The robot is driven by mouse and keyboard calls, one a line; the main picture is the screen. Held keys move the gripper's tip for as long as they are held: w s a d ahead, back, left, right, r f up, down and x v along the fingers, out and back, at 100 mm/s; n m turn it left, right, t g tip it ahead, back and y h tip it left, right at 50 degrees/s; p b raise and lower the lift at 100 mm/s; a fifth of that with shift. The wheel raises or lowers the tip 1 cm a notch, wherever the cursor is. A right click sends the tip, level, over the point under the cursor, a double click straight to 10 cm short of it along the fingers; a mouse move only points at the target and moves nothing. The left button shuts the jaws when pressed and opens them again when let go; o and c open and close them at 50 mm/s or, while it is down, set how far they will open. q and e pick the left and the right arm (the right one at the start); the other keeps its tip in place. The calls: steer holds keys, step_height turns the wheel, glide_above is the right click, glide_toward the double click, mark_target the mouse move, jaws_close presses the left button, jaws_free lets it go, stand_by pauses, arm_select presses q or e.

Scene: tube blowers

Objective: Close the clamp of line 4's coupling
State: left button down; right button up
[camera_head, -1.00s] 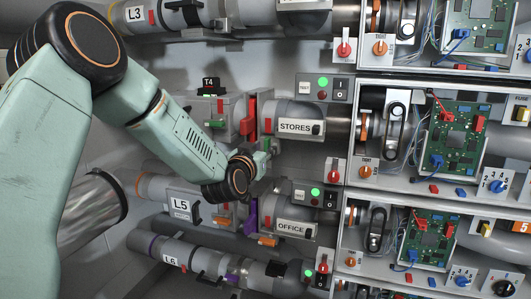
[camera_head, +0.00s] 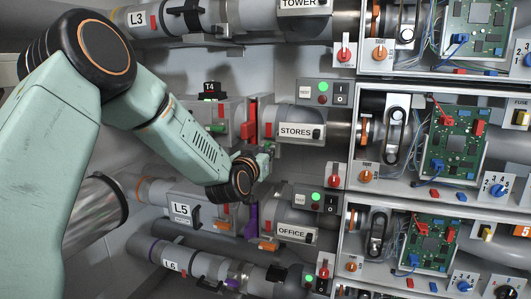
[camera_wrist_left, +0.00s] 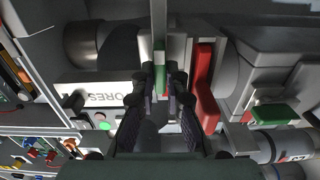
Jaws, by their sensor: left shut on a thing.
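Line 4's tube carries the black T4 tag (camera_head: 209,90) and meets the STORES tube (camera_head: 296,131) at a coupling with an upright red part (camera_head: 250,122). My left gripper (camera_head: 266,158) is at the lower right of this coupling, and its wrist hides part of it in the head view. The red part (camera_wrist_left: 205,92) stands just right of the fingers there. My right gripper is not in view.
Line 5's tube (camera_head: 181,210) with a purple part (camera_head: 251,221) and the OFFICE tube (camera_head: 292,232) lie just below my wrist. Line 3's tube (camera_head: 137,17) runs above. Cabinets with circuit boards (camera_head: 454,146) and knobs fill the right.

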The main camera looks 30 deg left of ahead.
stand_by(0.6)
arm_select(q)
steer(key=shift+d+f+m+p, duration=0.15)
steer(key=shift+m+p, duration=4.3)
steer(key=shift+p, duration=0.5)
steer(key=shift+d+f+m+p, duration=0.1)
steer(key=shift+f+m+p, duration=0.05)
steer(key=shift+m+p, duration=4.55)
steer(key=shift+p, duration=0.3)
steer(key=c, duration=1.4)
jaws_free()
steer(key=shift+w, duration=0.1)
